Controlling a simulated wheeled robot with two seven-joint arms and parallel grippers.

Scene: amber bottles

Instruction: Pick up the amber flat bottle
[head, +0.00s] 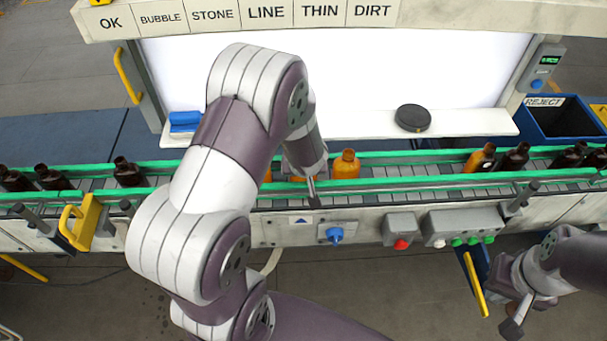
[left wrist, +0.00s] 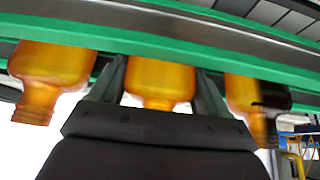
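Orange-amber bottles stand on the conveyor. One amber bottle (head: 347,165) shows clearly just right of my left gripper (head: 312,192); slivers of others show beside that arm. In the left wrist view, an amber bottle (left wrist: 161,82) with a broad body lies between the two fingers of my left gripper (left wrist: 161,88). The fingers are close along its sides; I cannot tell whether they touch it. One amber bottle (left wrist: 52,75) is left of the fingers and another (left wrist: 245,95) right of them. My right gripper (head: 528,312) hangs empty at lower right, its fingers apart.
Green rails (head: 420,184) run along both sides of the conveyor. Dark bottles (head: 128,172) stand at left and more at right, beside another amber bottle (head: 478,158). A black round object (head: 412,118) and a blue block (head: 185,121) sit on the ledge behind. A reject bin (head: 565,118) is at right.

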